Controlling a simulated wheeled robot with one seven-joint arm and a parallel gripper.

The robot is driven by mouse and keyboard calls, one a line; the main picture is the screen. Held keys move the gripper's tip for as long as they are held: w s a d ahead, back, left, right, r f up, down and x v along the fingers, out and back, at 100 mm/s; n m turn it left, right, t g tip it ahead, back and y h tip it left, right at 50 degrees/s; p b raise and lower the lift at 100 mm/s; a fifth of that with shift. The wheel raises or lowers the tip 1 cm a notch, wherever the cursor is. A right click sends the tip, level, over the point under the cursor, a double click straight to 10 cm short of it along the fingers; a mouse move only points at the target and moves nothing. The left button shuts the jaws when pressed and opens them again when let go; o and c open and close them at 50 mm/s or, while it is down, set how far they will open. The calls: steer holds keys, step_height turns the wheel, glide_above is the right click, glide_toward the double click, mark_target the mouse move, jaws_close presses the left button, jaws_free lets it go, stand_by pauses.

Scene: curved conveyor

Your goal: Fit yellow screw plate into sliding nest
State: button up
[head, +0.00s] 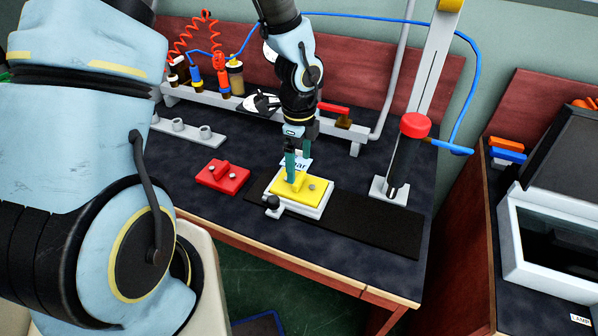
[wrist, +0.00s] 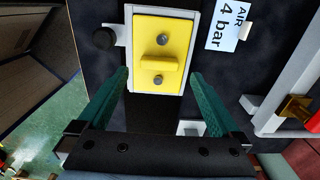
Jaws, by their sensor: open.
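The yellow screw plate (head: 312,192) has a raised grip bar and two grey screws. It lies within the white sliding nest (head: 299,209); whether it is fully seated I cannot tell. In the wrist view the plate (wrist: 174,28) looks squarely lined up inside the nest's pale rim (wrist: 163,9). A black knob (wrist: 104,38) sticks out from the nest's side. My gripper (head: 294,180) is over the plate in the head view. In the wrist view its teal fingers (wrist: 160,75) are spread apart with nothing between them, at the grip bar's end of the plate.
The nest sits on a dark rail (head: 385,227). A red plate (head: 222,175) lies to the left on the table. A post with a red cap (head: 414,125) stands to the right. An "AIR 4 bar" label (wrist: 229,26) lies beside the nest. The back holds a grey rack with tools.

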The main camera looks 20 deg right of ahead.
mark_target(299, 178)
step_height(299, 178, up, 6)
steer(key=shift+r, duration=0.15)
stand_by(0.5)
steer(key=a+r+n, duration=0.4)
steer(key=a+n, duration=0.8)
steer(key=w+a+r+n+t, duration=0.1)
steer(key=a+r+n, duration=0.3)
steer(key=a+n, duration=0.9)
steer(key=shift+a+r+n+t, duration=0.15)
steer(key=shift+r+n+t, duration=0.1)
steer(key=shift+n+t, duration=0.05)
